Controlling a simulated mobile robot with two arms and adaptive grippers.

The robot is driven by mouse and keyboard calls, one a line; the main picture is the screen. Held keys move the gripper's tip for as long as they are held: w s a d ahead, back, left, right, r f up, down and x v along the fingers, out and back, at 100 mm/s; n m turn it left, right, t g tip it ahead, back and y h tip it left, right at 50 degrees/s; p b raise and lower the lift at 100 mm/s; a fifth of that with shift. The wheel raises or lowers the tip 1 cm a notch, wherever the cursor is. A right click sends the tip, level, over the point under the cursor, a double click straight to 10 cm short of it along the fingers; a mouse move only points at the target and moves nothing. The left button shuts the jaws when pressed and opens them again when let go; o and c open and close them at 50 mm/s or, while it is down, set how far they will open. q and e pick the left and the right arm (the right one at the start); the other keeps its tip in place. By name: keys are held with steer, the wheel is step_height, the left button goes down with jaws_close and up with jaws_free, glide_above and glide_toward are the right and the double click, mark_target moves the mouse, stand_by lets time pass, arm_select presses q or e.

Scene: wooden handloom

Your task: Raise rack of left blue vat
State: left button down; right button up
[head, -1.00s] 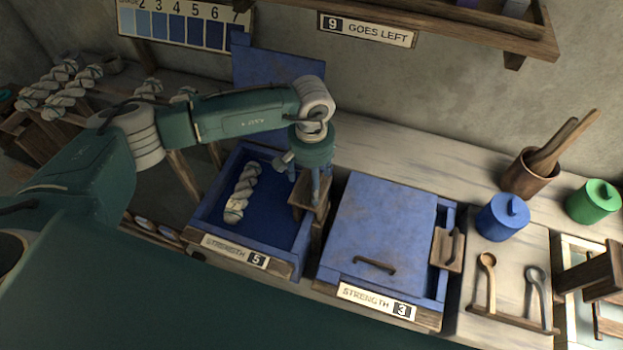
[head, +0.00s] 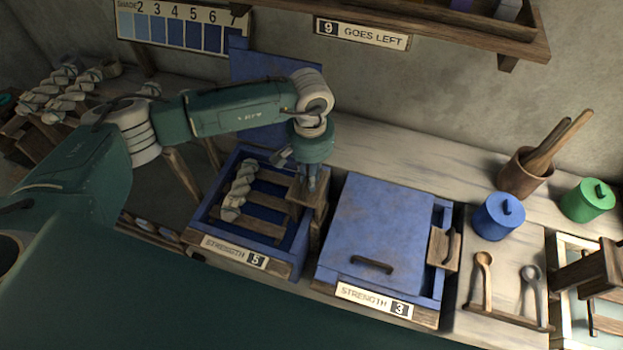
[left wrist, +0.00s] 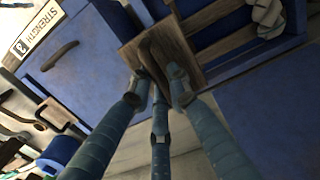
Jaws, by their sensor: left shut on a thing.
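The left blue vat (head: 210,222) stands open, with its label reading strength 5. Its slatted wooden rack (head: 262,203) now shows inside, above the dark blue dye. A twisted skein (head: 238,192) lies across the slats at the left. My left gripper (head: 310,183) is at the vat's right side, shut on the rack's wooden handle (left wrist: 152,62). The left wrist view shows the fingers around this handle, beside the wooden plate. My right gripper is in neither view.
The right blue vat (head: 383,225), labelled strength 3, is closed by its lid, close beside the left vat. A blue jar (head: 497,217), a green jar (head: 588,201) and a wooden cup of sticks (head: 525,176) stand to the right. A shelf (head: 450,25) hangs above.

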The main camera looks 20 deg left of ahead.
arm_select(q)
steer(key=r, duration=0.2)
steer(key=r+p, duration=0.1)
steer(key=r, duration=0.1)
steer(key=r+p, duration=0.1)
steer(key=r, duration=0.1)
steer(key=shift+w+a, duration=0.4)
steer(key=shift+w, duration=0.1)
steer(key=c, duration=1.6)
jaws_free()
steer(key=o, duration=0.9)
steer(key=shift+s+a, duration=0.15)
steer(key=shift+s, duration=0.05)
steer(key=shift+o, duration=0.7)
steer(key=shift+f, duration=0.15)
steer(key=shift+d, duration=0.2)
